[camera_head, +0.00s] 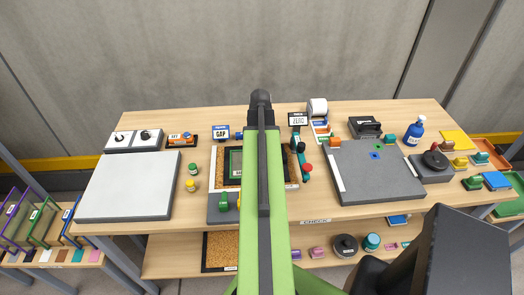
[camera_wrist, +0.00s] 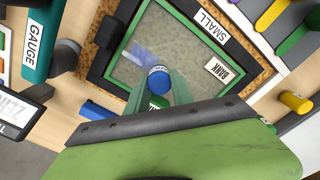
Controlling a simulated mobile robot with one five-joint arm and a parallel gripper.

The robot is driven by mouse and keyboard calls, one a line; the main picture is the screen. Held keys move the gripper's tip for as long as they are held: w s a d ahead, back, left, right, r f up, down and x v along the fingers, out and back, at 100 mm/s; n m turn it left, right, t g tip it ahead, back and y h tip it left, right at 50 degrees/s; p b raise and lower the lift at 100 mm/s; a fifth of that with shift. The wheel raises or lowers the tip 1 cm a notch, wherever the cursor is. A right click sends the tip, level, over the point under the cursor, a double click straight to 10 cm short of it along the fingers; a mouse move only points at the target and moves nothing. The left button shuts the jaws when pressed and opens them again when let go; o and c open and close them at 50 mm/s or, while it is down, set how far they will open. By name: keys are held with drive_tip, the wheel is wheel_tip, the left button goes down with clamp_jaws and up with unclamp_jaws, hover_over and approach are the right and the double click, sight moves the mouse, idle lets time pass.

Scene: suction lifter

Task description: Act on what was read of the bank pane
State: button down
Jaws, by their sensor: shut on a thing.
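The bank pane (camera_wrist: 140,65) lies flat in the wrist view, a clear sheet in a green frame with a BANK label (camera_wrist: 218,70). A faint pale patch shows on its glass. It sits inside a dark surround (camera_wrist: 178,8) labelled SMALL, on cork. My gripper (camera_wrist: 160,88) is over the pane, its green fingers shut on a small blue-topped piece (camera_wrist: 158,78) with a pale band. I cannot tell whether the piece touches the glass. In the head view my arm hides the gripper and part of the pane (camera_head: 235,162).
A teal gauge (camera_wrist: 38,45) and a dark knob lie beside the cork. A yellow bottle (camera_head: 190,185) and a white pad (camera_head: 128,186) are left of my arm. A grey board (camera_head: 375,180), a blue spray bottle (camera_head: 415,131) and several small blocks stand at right.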

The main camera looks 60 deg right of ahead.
drive_tip(key=shift+s+d, duration=0.6)
drive_tip(key=shift+s, duration=0.25)
drive_tip(key=shift+s+d, duration=0.6)
drive_tip(key=shift+s, duration=0.2)
drive_tip(key=shift+s+d, duration=0.6)
drive_tip(key=shift+s, duration=0.25)
drive_tip(key=shift+f, duration=0.15)
drive_tip(key=shift+w+a+r, duration=0.1)
drive_tip(key=shift+w+a, duration=0.4)
drive_tip(key=shift+w, duration=0.15)
drive_tip(key=shift+w+a+r, duration=0.1)
drive_tip(key=shift+w+a, duration=0.35)
drive_tip(key=shift+w, duration=0.2)
drive_tip(key=shift+w+a+f, duration=0.1)
drive_tip(key=shift+w+a, duration=0.85)
drive_tip(key=shift+w, duration=0.3)
wheel_tip(320, 180, up, 6)
drive_tip(key=p, duration=0.6)
drive_tip(key=shift+r+p, duration=1.45)
drive_tip(key=shift+r, duration=0.05)
